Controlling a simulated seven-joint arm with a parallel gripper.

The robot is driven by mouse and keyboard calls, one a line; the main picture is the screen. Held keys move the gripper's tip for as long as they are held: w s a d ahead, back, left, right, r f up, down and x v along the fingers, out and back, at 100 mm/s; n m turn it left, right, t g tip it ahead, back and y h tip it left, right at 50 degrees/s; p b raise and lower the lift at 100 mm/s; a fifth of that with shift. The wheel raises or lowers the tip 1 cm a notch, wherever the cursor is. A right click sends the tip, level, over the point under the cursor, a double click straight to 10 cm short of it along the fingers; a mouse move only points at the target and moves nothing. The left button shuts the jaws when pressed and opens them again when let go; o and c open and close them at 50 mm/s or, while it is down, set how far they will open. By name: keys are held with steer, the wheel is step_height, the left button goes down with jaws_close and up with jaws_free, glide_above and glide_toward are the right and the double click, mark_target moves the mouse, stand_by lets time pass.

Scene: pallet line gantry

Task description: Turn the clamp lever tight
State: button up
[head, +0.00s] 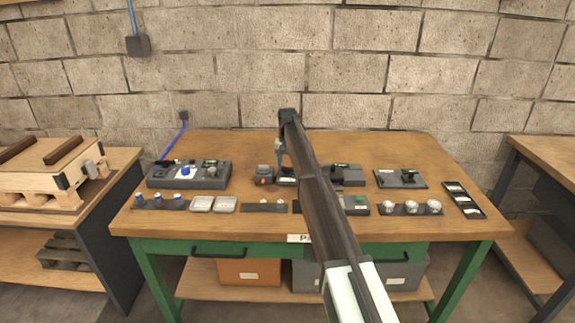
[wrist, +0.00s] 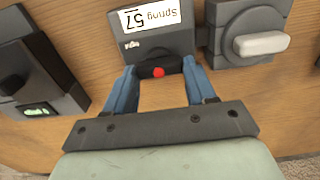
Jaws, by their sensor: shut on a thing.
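In the wrist view, my gripper (wrist: 160,75) has its two blue fingers on either side of a dark part with a red spot (wrist: 158,72). I cannot tell for sure that this dark part is the clamp lever. The exact contact at the fingertips is partly hidden. In the head view, my gripper (head: 285,178) is low over the middle of the bench, and my forearm hides some of what lies there.
Right of the grip in the wrist view is a grey unit with a white handle (wrist: 262,43); left is a dark unit with a green display (wrist: 38,110). The bench's back is clear.

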mark_target(288, 167)
steer(key=shift+s, duration=0.1)
stand_by(0.3)
steer(key=o, duration=1)
steer(key=shift+o, duration=0.2)
steer(key=shift+r, duration=0.1)
step_height(288, 167, up, 14)
